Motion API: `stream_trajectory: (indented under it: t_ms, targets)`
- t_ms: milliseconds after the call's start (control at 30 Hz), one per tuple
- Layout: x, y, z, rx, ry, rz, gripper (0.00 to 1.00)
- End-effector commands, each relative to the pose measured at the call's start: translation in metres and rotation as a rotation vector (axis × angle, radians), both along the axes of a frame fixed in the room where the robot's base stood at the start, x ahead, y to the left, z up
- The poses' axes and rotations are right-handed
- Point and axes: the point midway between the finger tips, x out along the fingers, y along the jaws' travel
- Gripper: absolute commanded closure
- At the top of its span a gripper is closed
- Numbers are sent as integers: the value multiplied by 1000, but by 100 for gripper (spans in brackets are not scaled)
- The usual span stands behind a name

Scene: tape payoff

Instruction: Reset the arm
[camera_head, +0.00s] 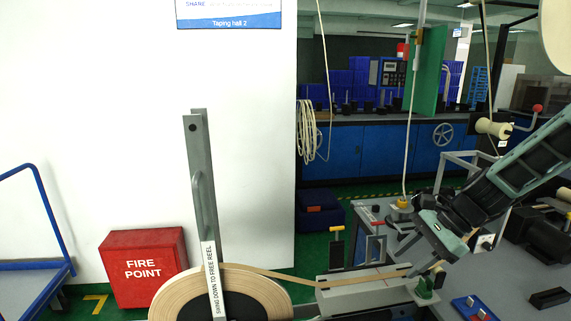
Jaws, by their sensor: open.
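My arm reaches in from the right edge, and my gripper (413,258) hangs above the grey bench (520,270), with its jaws apart. I see nothing held between them. A large tan tape reel (175,292) stands at the lower left of the bench, cut off by the bottom edge. A grey upright bar (201,165) with a handle stands in front of the reel, labelled "swing down to free reel". A tan tape strip (300,281) runs from the reel to a pale block (365,295) under my gripper. How far the fingertips are above the tape is hard to tell.
A green knob-like part (424,288) stands close below my gripper. A blue tray (474,308) and a dark block (549,298) lie at the lower right. A red fire point box (145,268) and a blue trolley (35,270) stand at the left by the white wall.

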Motion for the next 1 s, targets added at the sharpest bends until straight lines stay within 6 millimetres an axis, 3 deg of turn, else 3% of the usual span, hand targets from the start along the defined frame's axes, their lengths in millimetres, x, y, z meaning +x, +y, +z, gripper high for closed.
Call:
stream_trajectory:
  t_ms: [33, 200, 400, 600, 700, 833, 1000]
  targets:
    - [-15, 29, 6, -52, -35, 137, 57]
    - [-71, 96, 22, -198, -165, 586, 57]
    - [-145, 146, 39, -329, -337, 1110, 57]
    - [-214, 167, 54, -420, -516, 1594, 57]
    - [-239, 169, 58, -447, -587, 1776, 57]
    - [-257, 169, 61, -464, -646, 1920, 57]
    - [-263, 168, 62, -471, -668, 1977, 57]
